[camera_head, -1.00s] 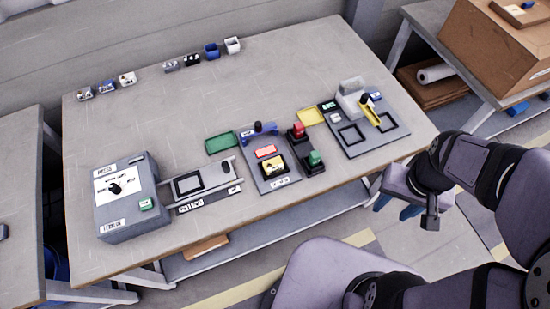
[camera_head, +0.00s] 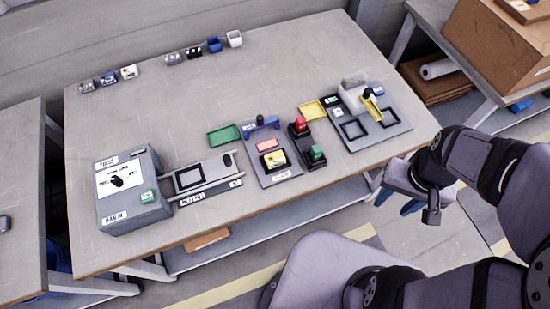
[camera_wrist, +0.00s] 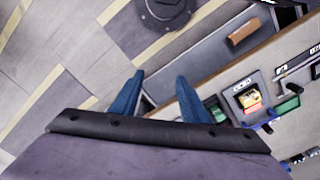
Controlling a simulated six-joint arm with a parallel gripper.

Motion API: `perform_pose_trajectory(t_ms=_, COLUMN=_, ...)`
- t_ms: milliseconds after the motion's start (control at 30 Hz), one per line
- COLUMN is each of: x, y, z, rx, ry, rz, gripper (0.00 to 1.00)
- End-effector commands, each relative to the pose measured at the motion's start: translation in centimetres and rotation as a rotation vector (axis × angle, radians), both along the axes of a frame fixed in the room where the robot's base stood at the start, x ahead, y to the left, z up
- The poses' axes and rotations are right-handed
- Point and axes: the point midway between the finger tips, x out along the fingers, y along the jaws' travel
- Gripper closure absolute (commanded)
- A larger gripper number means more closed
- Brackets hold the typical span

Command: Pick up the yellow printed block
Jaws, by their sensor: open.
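The yellow printed block (camera_head: 273,160) sits in the black-framed spot at the front of a grey fixture plate (camera_head: 283,177), near the middle of the table's front part. It also shows in the wrist view (camera_wrist: 250,99), at the right, with dark print on its yellow face. My gripper (camera_head: 398,206) is off the table's front right edge, well to the right of the block. In the wrist view its two blue fingers (camera_wrist: 158,78) are spread apart with nothing between them.
A blue bracket (camera_head: 261,124) stands behind the block on the same plate. Red and green buttons (camera_head: 317,152) stand just right of it. A grey control box (camera_head: 131,190) and slide fixture are to the left. The table's middle (camera_head: 150,110) is mostly clear.

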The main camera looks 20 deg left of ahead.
Motion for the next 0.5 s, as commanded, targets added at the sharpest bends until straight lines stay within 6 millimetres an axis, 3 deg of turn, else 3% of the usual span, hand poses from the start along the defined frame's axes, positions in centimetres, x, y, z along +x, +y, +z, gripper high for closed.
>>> perform_pose_trajectory(t_ms=33, x=0.0, y=0.0, z=0.0, rx=0.0, ry=0.0, rz=0.0, gripper=0.47)
perform_pose_trajectory(t_ms=100, x=0.0, y=0.0, z=0.0, rx=0.0, ry=0.0, rz=0.0, gripper=0.31)
perform_pose_trajectory(t_ms=500, x=0.56, y=0.25, z=-0.2, rx=-0.001, ry=-0.011, rz=0.015, gripper=0.31)
